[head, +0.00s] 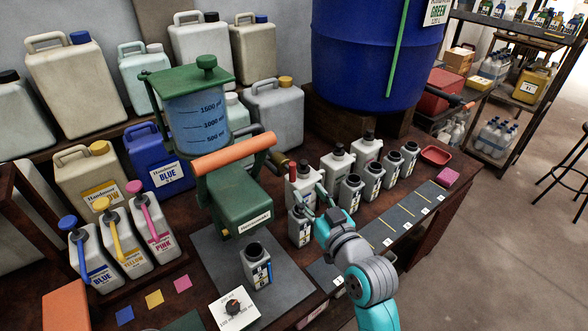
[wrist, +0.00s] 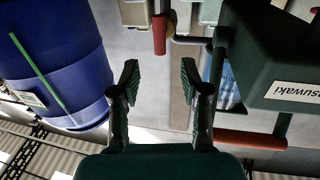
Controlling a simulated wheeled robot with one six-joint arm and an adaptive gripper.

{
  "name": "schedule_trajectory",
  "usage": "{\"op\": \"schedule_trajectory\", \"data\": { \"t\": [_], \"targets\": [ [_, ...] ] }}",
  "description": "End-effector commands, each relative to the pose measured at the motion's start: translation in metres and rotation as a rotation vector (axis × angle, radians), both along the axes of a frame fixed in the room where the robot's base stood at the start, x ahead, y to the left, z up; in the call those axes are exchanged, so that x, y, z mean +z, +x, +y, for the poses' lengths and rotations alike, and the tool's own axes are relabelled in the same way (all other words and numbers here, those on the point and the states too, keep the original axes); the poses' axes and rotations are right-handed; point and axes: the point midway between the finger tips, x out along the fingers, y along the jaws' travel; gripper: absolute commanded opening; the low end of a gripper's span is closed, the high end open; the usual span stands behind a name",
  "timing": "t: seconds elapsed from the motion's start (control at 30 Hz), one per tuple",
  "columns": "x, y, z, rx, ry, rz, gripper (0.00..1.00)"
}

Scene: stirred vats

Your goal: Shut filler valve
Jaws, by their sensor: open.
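The filler (head: 240,200) has a green body, a clear hopper (head: 197,122) of blue liquid with volume marks, and an orange bar handle (head: 233,153). In the wrist view, the filler (wrist: 265,60) is at the right. A red valve grip (wrist: 159,35) shows beside it, joined to a grey pipe (wrist: 190,40). In the head view, a small red grip (head: 292,172) shows right of the filler; I cannot tell its exact setting. My gripper (head: 308,192) is open and empty. Its fingertips (wrist: 160,78) are apart, either side of the red grip's line, not touching it.
An open grey bottle (head: 257,270) stands on the mat before the filler. Several grey bottles (head: 350,190) stand right of my gripper. A blue drum (head: 362,55) is behind. Blue, yellow and pink jugs (head: 120,240) are left.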

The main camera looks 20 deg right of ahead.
Motion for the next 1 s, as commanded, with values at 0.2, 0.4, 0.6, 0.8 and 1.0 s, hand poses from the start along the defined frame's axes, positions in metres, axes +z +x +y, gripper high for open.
{"op": "schedule_trajectory", "data": {
  "t": [0.2,0.4,0.6,0.8,1.0],
  "targets": [
    [0.001,0.032,0.004,0.0,-0.001,-0.001,0.46],
    [0.001,0.067,0.008,0.0,0.0,-0.002,0.46],
    [0.0,0.091,0.011,0.0,0.0,0.0,0.46],
    [0.0,0.1,0.012,-0.001,0.0,0.0,0.46],
    [0.0,0.101,0.012,-0.001,0.0,0.0,0.46]
  ]
}}
